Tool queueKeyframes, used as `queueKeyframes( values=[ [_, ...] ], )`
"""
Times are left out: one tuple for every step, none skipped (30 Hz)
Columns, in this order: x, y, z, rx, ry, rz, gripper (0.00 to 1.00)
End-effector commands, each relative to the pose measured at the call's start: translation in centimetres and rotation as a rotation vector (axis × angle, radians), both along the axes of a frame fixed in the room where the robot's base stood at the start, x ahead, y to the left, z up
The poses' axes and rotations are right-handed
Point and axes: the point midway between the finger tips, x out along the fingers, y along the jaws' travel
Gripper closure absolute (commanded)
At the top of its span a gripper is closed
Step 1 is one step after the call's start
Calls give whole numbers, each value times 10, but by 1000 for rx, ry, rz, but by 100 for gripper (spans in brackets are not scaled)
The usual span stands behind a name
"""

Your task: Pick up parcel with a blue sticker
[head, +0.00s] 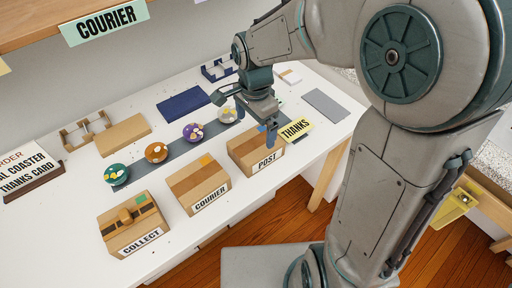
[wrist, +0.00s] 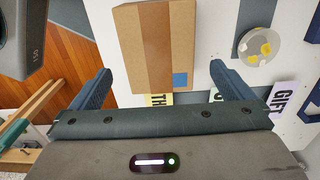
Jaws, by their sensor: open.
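The parcel with a blue sticker is a brown cardboard box labelled POST (head: 243,149), standing on the white table at the right end of a row of boxes. In the wrist view, the parcel (wrist: 152,45) lies ahead of and between my fingers, with its blue sticker (wrist: 180,80) near the corner closest to me. My gripper (head: 245,118) is open and empty above the parcel's back side. In the wrist view, its two fingers (wrist: 161,72) are spread on either side of the parcel's near end. I cannot tell how high above it they are.
The COURIER box (head: 198,186) with an orange sticker and the COLLECT box (head: 134,224) with a green sticker stand to the left. A yellow THANKS card (head: 296,129) is beside the parcel.

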Motion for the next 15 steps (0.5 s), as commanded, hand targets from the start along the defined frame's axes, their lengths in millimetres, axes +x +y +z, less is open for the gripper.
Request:
queueKeyframes(
  values=[
    [-1, 0, -10, -1, 4, 0, 0],
    [0, 0, -14, -1, 3, 0, 0],
    [0, 0, -18, 0, 2, 0, 0],
    [0, 0, -21, 0, 2, 0, 0],
    [0, 0, -23, -1, 1, 1, 0],
    [0, 0, -25, -1, -1, 1, 0],
    [0, -1, -26, -1, -1, 1, 0],
    [0, -1, -28, -1, -1, 1, 0],
    [-1, -1, -31, -1, 1, 1, 0],
    [-1, -1, -34, -1, 2, 0, 0],
    [-1, -2, -38, 0, 2, 0, 0],
    [-2, -2, -45, 0, 4, -1, 0],
    [-2, -2, -50, 0, 4, -1, 0],
    [-2, -3, -55, -1, 4, 0, 0],
    [-2, -3, -61, 0, 4, 2, 0]
  ],
)
